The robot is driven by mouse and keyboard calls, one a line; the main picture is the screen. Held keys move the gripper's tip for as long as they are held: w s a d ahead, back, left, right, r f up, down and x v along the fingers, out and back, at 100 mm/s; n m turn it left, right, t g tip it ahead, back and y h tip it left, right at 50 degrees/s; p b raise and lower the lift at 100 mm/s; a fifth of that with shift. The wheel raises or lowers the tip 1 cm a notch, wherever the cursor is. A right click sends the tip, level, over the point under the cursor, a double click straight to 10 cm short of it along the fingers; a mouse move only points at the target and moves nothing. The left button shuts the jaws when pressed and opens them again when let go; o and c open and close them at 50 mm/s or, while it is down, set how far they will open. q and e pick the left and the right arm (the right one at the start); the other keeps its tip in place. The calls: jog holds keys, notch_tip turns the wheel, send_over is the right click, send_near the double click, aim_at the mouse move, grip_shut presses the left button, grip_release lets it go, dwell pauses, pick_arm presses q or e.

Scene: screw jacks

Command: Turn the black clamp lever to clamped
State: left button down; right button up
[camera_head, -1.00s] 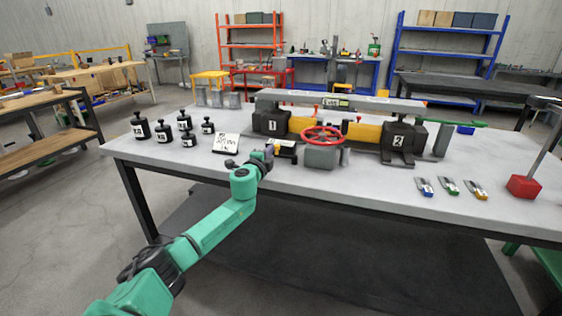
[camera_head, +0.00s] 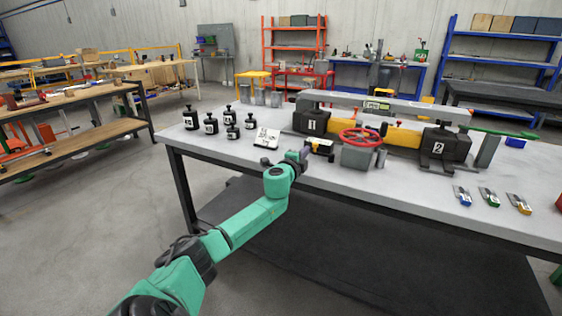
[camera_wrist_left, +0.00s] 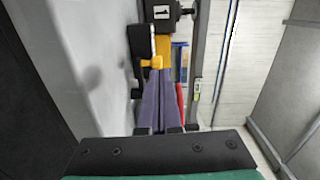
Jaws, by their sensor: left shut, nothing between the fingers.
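A small black, white and yellow device (camera_head: 321,146) stands on the bench left of the red handwheel (camera_head: 361,137). My left gripper (camera_head: 304,154) is shut and empty beside the device's left side. In the wrist view its purple fingers (camera_wrist_left: 158,76) end close to the yellow knob; contact is unclear. My right gripper is out of view.
Black jack 1 (camera_head: 311,122) and jack 2 (camera_head: 444,146) stand under a long grey beam (camera_head: 384,103). Several black weights (camera_head: 211,124) and a white card (camera_head: 267,138) are to the left. Small coloured-ended tools (camera_head: 490,197) lie at the right.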

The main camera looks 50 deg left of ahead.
pick_arm(q)
jog(key=s+a, duration=0.3)
jog(key=s, duration=0.5)
jog(key=shift+s, duration=0.4)
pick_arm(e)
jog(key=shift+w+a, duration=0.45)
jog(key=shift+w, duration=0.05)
